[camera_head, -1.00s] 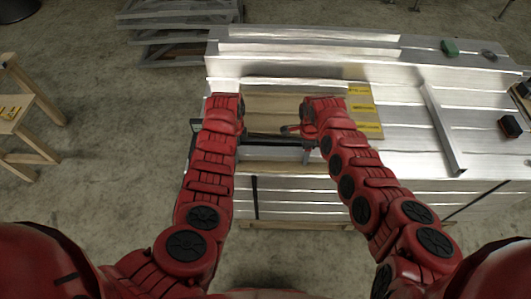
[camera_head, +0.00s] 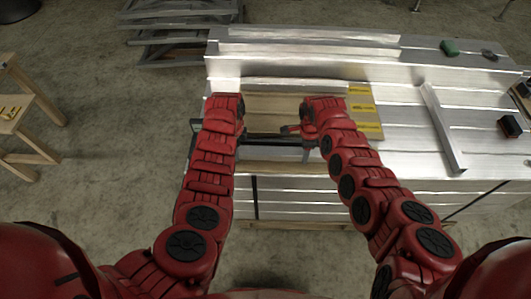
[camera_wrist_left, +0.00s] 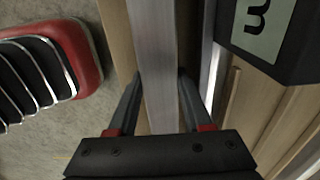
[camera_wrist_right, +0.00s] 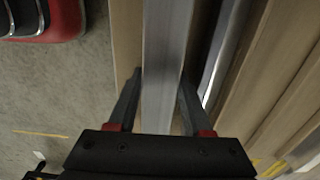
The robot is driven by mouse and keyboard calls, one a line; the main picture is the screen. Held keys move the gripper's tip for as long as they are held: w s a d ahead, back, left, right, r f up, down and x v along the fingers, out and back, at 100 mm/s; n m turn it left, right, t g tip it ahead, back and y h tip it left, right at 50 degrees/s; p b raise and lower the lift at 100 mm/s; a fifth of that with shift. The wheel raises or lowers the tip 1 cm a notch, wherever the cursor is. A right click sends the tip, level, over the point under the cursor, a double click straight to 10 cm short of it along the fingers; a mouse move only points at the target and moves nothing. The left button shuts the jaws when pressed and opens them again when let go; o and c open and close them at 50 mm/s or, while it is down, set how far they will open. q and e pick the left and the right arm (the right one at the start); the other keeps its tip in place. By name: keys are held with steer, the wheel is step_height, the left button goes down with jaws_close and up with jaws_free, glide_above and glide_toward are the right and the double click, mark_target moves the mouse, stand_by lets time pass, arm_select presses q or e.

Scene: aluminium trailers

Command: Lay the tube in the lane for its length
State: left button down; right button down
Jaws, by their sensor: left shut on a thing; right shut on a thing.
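The tube is a straight grey metal bar, seen close up in the left wrist view (camera_wrist_left: 155,70) and the right wrist view (camera_wrist_right: 164,65). In the head view a dark bar (camera_head: 275,140) spans between my two grippers and seems to be the tube. My left gripper (camera_wrist_left: 160,85) is shut on it, one finger on each side. My right gripper (camera_wrist_right: 160,85) is shut on it further right. The tube runs along pale wooden strips (camera_wrist_right: 126,45), with a dark gap beside it. Whether it touches the wood below is hidden.
A black block marked 3 (camera_wrist_left: 275,35) stands close to my left gripper. Yellow labels (camera_head: 366,107) mark the wooden board's right end.

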arm_select(q)
steer(key=shift+r, duration=0.1)
arm_select(e)
steer(key=shift+r, duration=0.15)
stand_by(0.5)
